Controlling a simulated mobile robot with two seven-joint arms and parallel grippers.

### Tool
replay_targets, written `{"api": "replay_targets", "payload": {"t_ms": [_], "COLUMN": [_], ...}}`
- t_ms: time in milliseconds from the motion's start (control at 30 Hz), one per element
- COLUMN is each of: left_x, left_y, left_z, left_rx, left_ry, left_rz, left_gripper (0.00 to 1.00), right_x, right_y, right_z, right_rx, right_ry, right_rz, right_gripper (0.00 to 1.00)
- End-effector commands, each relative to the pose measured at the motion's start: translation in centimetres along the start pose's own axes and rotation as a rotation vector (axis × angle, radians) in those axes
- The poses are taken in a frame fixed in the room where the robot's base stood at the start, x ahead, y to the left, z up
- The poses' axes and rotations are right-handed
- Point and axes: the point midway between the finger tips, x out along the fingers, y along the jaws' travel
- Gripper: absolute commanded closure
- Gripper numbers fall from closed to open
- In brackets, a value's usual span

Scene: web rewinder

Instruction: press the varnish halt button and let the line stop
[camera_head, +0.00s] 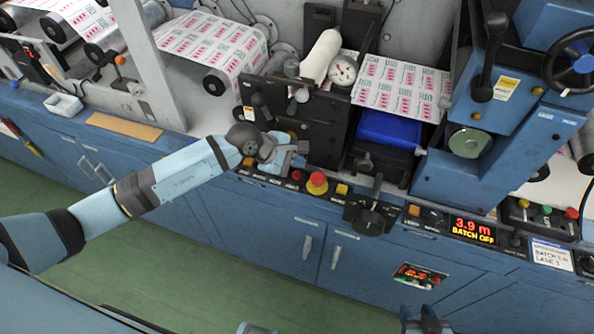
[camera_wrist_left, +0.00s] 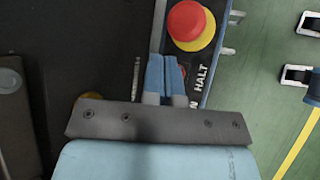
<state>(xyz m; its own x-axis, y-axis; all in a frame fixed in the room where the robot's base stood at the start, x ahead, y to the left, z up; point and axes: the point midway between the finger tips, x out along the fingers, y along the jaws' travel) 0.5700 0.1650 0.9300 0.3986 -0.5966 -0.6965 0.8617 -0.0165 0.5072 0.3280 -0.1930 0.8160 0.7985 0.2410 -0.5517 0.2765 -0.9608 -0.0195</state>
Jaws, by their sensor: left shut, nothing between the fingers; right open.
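A small red button (camera_head: 297,175) sits on the black control strip, left of a big red mushroom button on a yellow base (camera_head: 316,184). In the left wrist view a sliver of red (camera_wrist_left: 182,101) shows beside my fingers, next to a label reading HALT (camera_wrist_left: 203,77), its first word mostly covered. The mushroom button (camera_wrist_left: 187,22) stands beyond the fingertips. My left gripper (camera_head: 298,152) is shut and empty, over the strip close to the small red button; its fingers (camera_wrist_left: 165,72) hide part of it. I cannot tell if they touch. My right gripper (camera_head: 427,322) is open at the bottom edge.
A yellow button (camera_head: 342,189) and a black lever (camera_head: 371,216) are to the right on the strip. A display (camera_head: 472,230) reads 3.9 m, BATCH OFF. The printed web (camera_head: 400,88) runs over rollers behind. Green floor is clear in front of the blue cabinets.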

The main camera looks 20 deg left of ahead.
Motion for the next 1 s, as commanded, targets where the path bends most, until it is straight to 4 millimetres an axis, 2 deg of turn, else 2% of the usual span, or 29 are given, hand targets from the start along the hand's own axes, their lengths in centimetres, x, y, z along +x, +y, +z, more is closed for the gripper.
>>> {"api": "replay_targets", "payload": {"t_ms": [300,1000], "left_x": [-2.3,-2.3], "left_y": [1.7,1.6], "left_z": [1.7,1.7], "left_rx": [0.001,0.000], "left_ry": [0.000,0.000], "left_rz": [0.000,-0.001], "left_gripper": [1.00,1.00], "right_x": [-1.0,-1.0], "right_y": [0.0,0.0], "right_z": [-1.6,-1.6], "right_rx": [0.000,0.000], "right_ry": [0.001,0.003], "right_rz": [0.000,0.000], "right_gripper": [0.57,0.57]}}
